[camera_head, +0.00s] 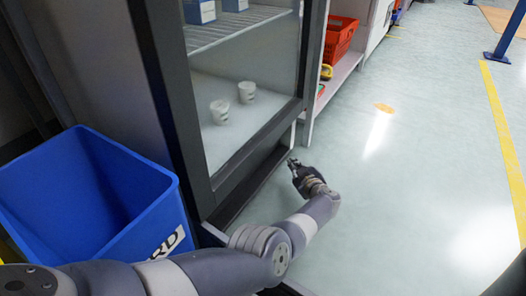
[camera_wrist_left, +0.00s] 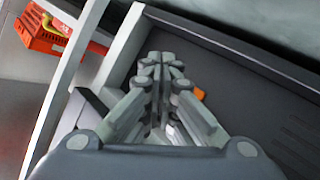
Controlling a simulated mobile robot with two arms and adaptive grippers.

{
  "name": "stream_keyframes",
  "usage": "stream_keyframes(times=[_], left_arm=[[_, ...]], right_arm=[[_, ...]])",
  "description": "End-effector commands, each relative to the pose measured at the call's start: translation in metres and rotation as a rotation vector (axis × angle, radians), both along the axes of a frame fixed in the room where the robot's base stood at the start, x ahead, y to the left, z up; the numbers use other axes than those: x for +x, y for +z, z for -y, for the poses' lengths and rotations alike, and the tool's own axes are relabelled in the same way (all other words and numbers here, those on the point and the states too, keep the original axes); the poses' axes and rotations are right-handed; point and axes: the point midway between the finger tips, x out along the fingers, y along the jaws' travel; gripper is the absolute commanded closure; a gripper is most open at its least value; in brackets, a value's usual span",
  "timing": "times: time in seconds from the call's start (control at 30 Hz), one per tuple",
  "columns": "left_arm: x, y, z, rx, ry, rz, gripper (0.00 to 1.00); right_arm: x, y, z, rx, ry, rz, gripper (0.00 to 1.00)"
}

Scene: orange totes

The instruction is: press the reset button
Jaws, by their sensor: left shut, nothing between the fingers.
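My left gripper (camera_head: 292,163) is shut and empty, low in front of the right end of the dark base of a glass-door cabinet (camera_head: 236,148). In the left wrist view its closed fingers (camera_wrist_left: 162,68) point toward a dark recessed panel. A small orange patch (camera_wrist_left: 199,93) shows just right of the fingers, partly hidden by them; I cannot tell whether it is the reset button. No button can be made out in the head view. My right gripper is not in view.
A blue bin (camera_head: 95,195) stands left of the cabinet. Two white cups (camera_head: 246,92) sit inside behind the glass. A red-orange tote (camera_head: 340,37) is on a shelf beyond the cabinet. The pale floor (camera_head: 400,160) to the right is clear, with a yellow line.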

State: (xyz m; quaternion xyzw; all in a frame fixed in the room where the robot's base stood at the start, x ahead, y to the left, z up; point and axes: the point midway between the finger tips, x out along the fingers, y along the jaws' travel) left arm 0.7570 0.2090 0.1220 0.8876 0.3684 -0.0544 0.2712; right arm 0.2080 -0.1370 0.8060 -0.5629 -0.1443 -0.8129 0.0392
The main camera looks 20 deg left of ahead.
Motion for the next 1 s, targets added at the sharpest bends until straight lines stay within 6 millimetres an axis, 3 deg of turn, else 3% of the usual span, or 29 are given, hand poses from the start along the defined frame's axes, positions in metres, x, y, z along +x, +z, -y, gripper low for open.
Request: stream_keyframes(times=[0.6, 1.0], left_arm=[[0.008, 0.001, -0.076, 0.001, 0.002, 0.001, 1.0], [0.009, 0.0, -0.084, 0.001, 0.0, 0.001, 1.0]], right_arm=[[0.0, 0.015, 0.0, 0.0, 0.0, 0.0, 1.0], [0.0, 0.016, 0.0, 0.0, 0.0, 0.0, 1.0]])
